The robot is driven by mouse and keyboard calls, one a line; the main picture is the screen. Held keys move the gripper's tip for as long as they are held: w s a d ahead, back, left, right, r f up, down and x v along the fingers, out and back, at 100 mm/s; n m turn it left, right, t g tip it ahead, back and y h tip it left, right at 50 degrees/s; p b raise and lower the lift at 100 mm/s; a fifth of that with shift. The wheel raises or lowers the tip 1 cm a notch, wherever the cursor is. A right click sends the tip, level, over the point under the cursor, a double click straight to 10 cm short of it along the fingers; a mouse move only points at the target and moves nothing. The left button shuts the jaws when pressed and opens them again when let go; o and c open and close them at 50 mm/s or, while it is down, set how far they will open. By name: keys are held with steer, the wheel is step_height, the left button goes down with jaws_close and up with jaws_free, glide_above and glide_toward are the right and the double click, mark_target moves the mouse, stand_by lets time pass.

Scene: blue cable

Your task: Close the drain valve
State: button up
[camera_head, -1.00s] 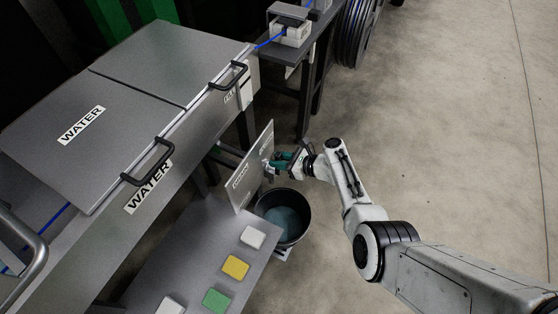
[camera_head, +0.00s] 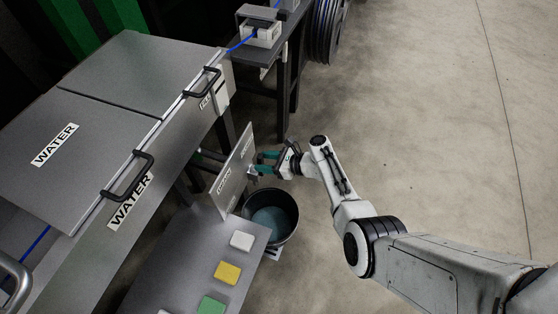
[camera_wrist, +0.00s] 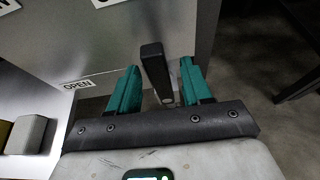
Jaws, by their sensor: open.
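The drain valve's dark lever handle (camera_wrist: 155,72) stands in front of a grey upright panel (camera_wrist: 105,40) in the wrist view. An OPEN label (camera_wrist: 77,84) is on the panel, left of the lever. My gripper (camera_wrist: 160,68) is open, with one teal finger on each side of the lever and a visible gap on both sides. In the head view, my gripper (camera_head: 258,162) is at the right face of the panel (camera_head: 234,172). The valve is small and partly hidden there.
A black bucket (camera_head: 283,228) holding bluish liquid stands below the panel. A grey table (camera_head: 180,265) bears white, yellow and green blocks. A large WATER-labelled tank (camera_head: 95,125) with black handles is at left. Open concrete floor (camera_head: 430,110) lies to the right.

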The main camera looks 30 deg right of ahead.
steer(key=p+v, duration=0.1)
steer(key=v, duration=0.8)
steer(key=shift+p, duration=0.4)
steer(key=shift+s+d, duration=0.1)
